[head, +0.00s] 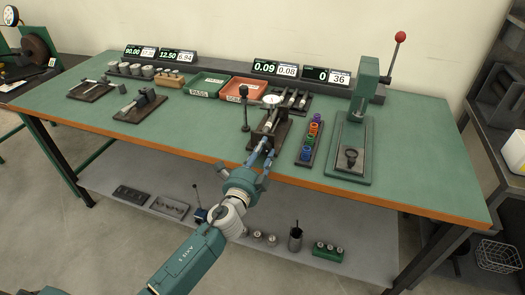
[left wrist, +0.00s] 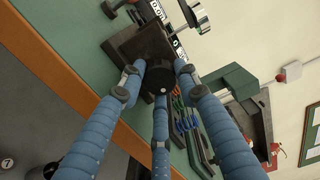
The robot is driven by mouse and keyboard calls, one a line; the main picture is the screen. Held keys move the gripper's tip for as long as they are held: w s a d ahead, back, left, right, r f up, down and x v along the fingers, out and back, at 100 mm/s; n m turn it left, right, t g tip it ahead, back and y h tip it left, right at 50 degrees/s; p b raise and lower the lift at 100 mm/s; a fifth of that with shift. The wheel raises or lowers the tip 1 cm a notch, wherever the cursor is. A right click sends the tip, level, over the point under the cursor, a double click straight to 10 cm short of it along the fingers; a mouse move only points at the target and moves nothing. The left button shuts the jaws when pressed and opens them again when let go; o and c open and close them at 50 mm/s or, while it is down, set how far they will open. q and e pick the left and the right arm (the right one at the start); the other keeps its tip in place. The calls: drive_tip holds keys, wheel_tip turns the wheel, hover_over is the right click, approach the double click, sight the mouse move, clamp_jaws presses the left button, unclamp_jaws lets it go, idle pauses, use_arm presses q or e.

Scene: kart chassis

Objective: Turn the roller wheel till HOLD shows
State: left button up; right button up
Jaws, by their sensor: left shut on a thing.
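The dark bench fixture (head: 269,124) with a round dial gauge (head: 271,99) stands near the front edge of the green bench. My left gripper (head: 262,153) reaches its near end from the front. In the left wrist view the blue fingers of my left gripper (left wrist: 158,82) close around a black round wheel (left wrist: 159,76) with a pale dot on its face. This seems to be the roller wheel; it sits at the end of the dark fixture block (left wrist: 138,42). The fingers hide its sides. I cannot read the word HOLD in either view. My right gripper is out of view.
Digital displays (head: 272,68) line the back of the bench. A green tray (head: 207,84) and a red tray (head: 242,89) lie behind the fixture. Coloured rings in a rack (head: 311,138) and a green lever press (head: 352,140) stand to the right. A shelf (head: 150,190) is below.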

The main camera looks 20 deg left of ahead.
use_arm(q)
drive_tip(key=shift+f+m+p, duration=0.15)
drive_tip(key=shift+m+p, duration=0.2)
drive_tip(key=shift+m, duration=1.85)
drive_tip(key=shift+m+p, duration=0.45)
drive_tip(key=shift+m, duration=1.75)
drive_tip(key=shift+r+m+p, duration=0.2)
drive_tip(key=shift+m+p, duration=0.6)
drive_tip(key=shift+m, duration=1.8)
drive_tip(key=shift+m+p, duration=0.5)
drive_tip(key=shift+m, duration=0.8)
drive_tip(key=shift+m, duration=0.6)
drive_tip(key=o, duration=1.1)
drive_tip(key=shift+o, duration=0.2)
drive_tip(key=shift+s+f, duration=0.1)
drive_tip(key=shift+s, duration=0.1)
drive_tip(key=s, duration=0.7)
drive_tip(key=shift+s+a, duration=0.15)
drive_tip(key=shift+s, duration=0.2)
